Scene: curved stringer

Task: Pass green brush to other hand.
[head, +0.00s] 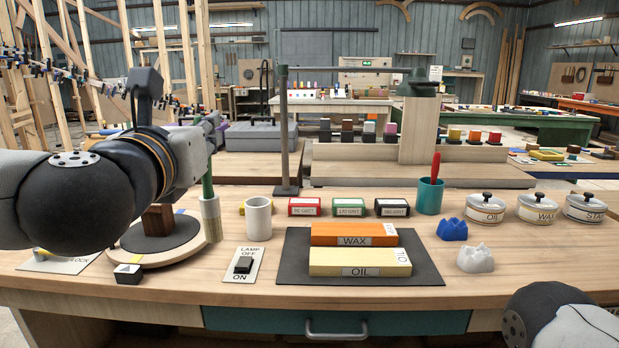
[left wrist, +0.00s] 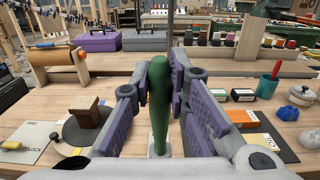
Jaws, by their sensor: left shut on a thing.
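The green brush shows in the head view with its green handle (head: 207,180) up and its pale head (head: 211,218) down, roughly upright. Its lower end is beside the round turntable and left of the white cup; I cannot tell if it touches the table. My left gripper (head: 211,122) is shut on the handle from above. In the left wrist view the green handle (left wrist: 159,100) stands between the purple-padded fingers (left wrist: 160,85). My right gripper is out of view; only part of my right arm shows at the lower right corner.
A round turntable (head: 135,258) with a brown block, a white cup (head: 258,218) and a lamp switch plate (head: 243,265) are near the brush. A dark mat (head: 425,270) bears orange and yellow blocks. A teal cup (head: 430,196), lumps and lidded tins (head: 537,208) stand to the right.

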